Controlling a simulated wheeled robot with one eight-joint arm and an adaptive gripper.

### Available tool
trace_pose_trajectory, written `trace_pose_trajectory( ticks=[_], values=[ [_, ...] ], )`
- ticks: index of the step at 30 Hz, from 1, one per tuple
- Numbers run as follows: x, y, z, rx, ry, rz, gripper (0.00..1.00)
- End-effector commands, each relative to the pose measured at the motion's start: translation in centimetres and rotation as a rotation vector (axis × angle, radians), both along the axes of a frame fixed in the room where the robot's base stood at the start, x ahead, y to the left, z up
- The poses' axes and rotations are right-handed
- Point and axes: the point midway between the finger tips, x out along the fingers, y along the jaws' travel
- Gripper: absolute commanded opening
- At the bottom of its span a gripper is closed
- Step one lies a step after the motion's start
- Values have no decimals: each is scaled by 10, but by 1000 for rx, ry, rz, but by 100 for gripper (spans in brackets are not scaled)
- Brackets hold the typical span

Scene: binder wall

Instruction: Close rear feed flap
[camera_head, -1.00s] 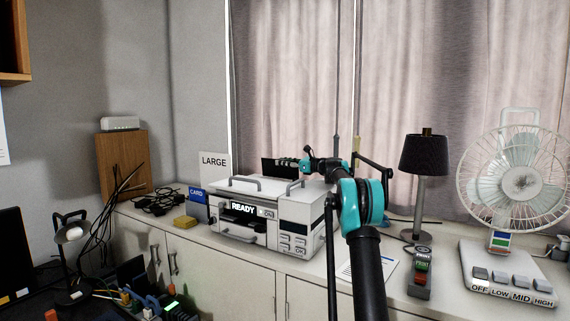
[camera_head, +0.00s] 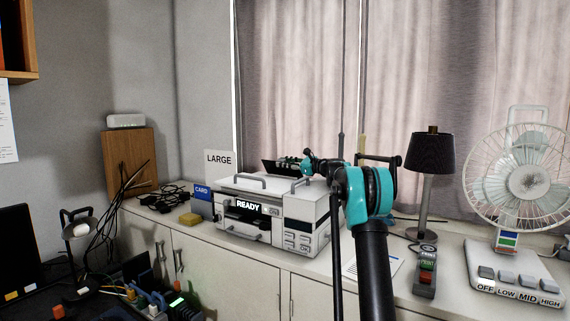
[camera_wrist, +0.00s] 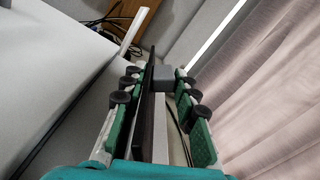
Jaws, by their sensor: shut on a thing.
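The white printer (camera_head: 262,188) with a READY display stands on the cabinet top in the head view. Its dark rear feed flap (camera_head: 270,166) shows as a slanted strip behind the top. My gripper (camera_head: 290,162) reaches over the printer's rear right and its fingers are at the flap. In the wrist view, my gripper's green fingers (camera_wrist: 163,95) stand either side of a thin dark panel (camera_wrist: 147,115), seen nearly edge-on, and a grey block (camera_wrist: 163,78). My gripper is shut on the flap; the exact contact is partly hidden.
The curtains (camera_head: 300,80) hang close behind the printer. A LARGE sign (camera_head: 219,159) and blue CARD box (camera_head: 203,200) stand to its left. A black lamp (camera_head: 432,153), a small switch box (camera_head: 426,272) and a fan (camera_head: 518,180) stand to the right.

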Motion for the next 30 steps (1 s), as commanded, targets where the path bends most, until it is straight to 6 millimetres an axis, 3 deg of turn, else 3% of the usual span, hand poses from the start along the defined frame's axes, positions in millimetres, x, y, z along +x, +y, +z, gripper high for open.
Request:
trace_pose_trajectory(
  ticks=[8,9,12,23,30],
  values=[
    [-1,2,-1,-2,3,5,0],
    [-1,2,-1,-2,3,5,30],
    [-1,2,-1,-1,2,5,42],
    [-2,-2,0,0,1,2,42],
    [-24,-33,0,0,1,0,42]
  ],
)
